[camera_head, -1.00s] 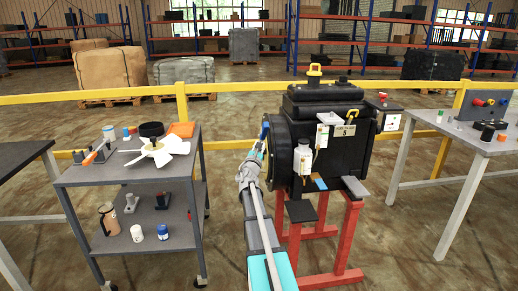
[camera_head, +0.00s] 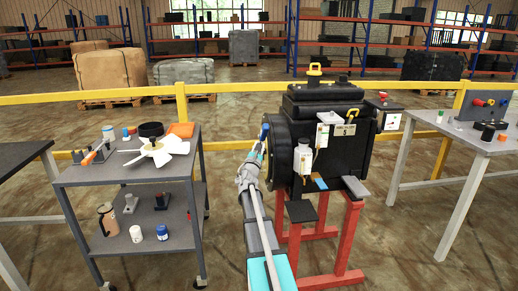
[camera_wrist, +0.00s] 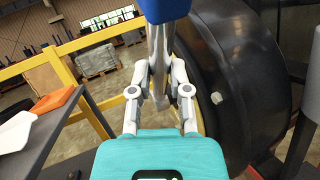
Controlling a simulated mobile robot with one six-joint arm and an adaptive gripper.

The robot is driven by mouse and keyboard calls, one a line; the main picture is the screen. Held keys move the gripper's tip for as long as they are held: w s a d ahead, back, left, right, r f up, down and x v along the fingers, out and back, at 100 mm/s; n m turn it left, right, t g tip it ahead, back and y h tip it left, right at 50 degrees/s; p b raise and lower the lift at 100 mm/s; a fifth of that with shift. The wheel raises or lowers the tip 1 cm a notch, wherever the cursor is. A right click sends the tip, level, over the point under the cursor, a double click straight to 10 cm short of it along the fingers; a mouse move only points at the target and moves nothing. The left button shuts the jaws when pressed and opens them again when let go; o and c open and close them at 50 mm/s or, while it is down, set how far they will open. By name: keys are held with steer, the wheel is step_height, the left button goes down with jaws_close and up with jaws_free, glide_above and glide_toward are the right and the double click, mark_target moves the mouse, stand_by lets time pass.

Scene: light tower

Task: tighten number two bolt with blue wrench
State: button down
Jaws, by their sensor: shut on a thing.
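The blue wrench shows in the wrist view as a grey metal shaft with a blue part (camera_wrist: 166,10) at the top edge. My gripper (camera_wrist: 159,88) is shut on its shaft. In the head view my gripper (camera_head: 259,158) is at the left side of the black machine (camera_head: 322,105), and a blue bit of the wrench (camera_head: 265,131) shows above it. In the wrist view a pale bolt head (camera_wrist: 217,98) sits on the machine's round black face (camera_wrist: 245,75), right of and apart from the fingers. The wrench's far end is out of the wrist view; no bolt number is readable.
A grey cart (camera_head: 125,174) with a white fan (camera_head: 158,150) and an orange item (camera_head: 181,129) stands to the left. The machine rests on a red stand (camera_head: 350,235). A yellow rail (camera_head: 230,88) runs behind. A table (camera_head: 478,142) stands right.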

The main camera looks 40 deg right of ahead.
steer(key=shift+d+r+p, duration=0.15)
steer(key=shift+r+p, duration=0.1)
steer(key=shift+p, duration=0.3)
steer(key=shift+w, duration=0.1)
steer(key=shift+w+a, duration=0.5)
steer(key=shift+a, duration=0.35)
steer(key=shift+w+a, duration=0.55)
steer(key=shift+a, duration=0.3)
steer(key=shift+w+a, duration=0.5)
steer(key=shift+a, duration=0.35)
step_height(320, 180, up, 22)
steer(key=p, duration=2.1)
steer(key=shift+p, duration=0.4)
steer(key=shift+f, duration=0.1)
